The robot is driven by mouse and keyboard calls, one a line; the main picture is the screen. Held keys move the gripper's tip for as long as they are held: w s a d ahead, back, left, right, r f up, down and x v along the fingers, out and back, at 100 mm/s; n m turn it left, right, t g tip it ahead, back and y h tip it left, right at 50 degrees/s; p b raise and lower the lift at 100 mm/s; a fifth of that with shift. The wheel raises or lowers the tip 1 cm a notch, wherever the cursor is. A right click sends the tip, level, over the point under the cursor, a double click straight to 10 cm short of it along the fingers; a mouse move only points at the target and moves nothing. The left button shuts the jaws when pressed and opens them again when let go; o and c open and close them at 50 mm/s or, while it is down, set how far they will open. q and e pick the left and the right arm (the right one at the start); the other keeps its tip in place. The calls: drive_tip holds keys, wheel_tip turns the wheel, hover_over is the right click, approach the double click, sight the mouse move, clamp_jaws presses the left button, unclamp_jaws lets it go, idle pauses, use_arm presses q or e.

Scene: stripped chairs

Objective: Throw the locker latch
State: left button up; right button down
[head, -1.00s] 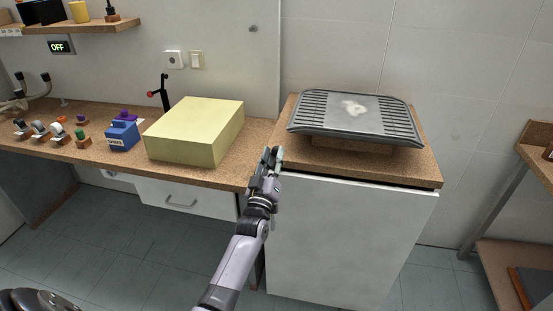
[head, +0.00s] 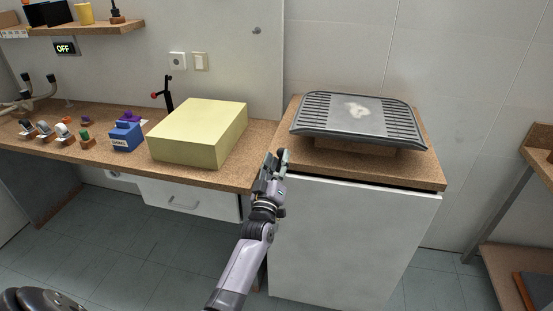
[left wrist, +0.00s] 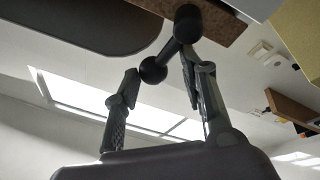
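The white locker (head: 350,240) with a brown speckled top stands right of the workbench. A dark lever with ball ends (left wrist: 170,45), which looks like the latch, shows in the left wrist view below a brown board edge. My left gripper (head: 273,160) is at the locker's front left upper edge in the head view. In the left wrist view its two fingers (left wrist: 160,66) are spread, with the lever's lower ball between them. I cannot tell whether either finger touches the lever. The lever is hidden behind my gripper in the head view.
A pale yellow box (head: 198,135) stands on the workbench close to the gripper. A grey ribbed tray (head: 310,122) rests on the locker top. A drawer (head: 190,198) is under the bench. A shelf unit (head: 500,262) stands at the right, with free floor before it.

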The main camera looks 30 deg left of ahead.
use_arm(q)
drive_tip(key=shift+o, duration=1)
drive_tip(key=shift+a+r, duration=0.1)
drive_tip(key=shift+a, duration=0.15)
drive_tip(key=shift+r, duration=0.1)
drive_tip(key=v, duration=1.2)
